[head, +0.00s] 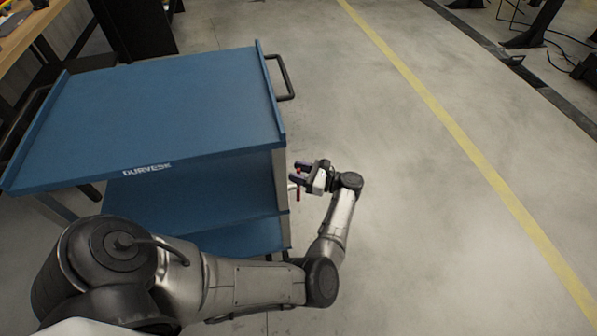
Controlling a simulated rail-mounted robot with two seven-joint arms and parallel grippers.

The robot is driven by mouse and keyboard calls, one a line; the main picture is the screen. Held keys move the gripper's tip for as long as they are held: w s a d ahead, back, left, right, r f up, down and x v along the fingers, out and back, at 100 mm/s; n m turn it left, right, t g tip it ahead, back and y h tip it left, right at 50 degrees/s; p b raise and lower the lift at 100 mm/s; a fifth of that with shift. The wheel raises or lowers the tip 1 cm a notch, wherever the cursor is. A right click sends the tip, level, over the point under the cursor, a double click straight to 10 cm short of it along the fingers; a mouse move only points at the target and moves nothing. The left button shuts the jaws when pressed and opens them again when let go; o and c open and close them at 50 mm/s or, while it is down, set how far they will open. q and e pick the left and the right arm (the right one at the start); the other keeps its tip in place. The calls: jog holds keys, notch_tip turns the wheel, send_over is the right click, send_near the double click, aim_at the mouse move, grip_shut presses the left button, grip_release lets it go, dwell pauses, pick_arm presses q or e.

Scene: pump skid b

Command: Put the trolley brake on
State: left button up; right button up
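The blue trolley (165,105) stands at the left of the head view, with a flat top and a lower shelf (190,200). My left gripper (296,172) is at the trolley's right side, just below top level, with its fingers pointing left toward the frame. The two dark fingers are apart, and a small red part (298,170) shows by them. A pale upright piece with red on it (293,188) is just below the fingers, close to the trolley's side. I cannot tell if the fingers touch or grip it. My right gripper is not in view.
A black push handle (285,78) sticks out from the trolley's far right corner. A wooden bench (30,32) is at the upper left. The floor to the right is clear, crossed by a yellow line (440,112). Dark equipment and cables (545,30) are at the upper right.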

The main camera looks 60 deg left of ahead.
pick_arm(q)
jog(key=shift+c, duration=0.4)
grip_shut()
jog(key=shift+a, duration=0.1)
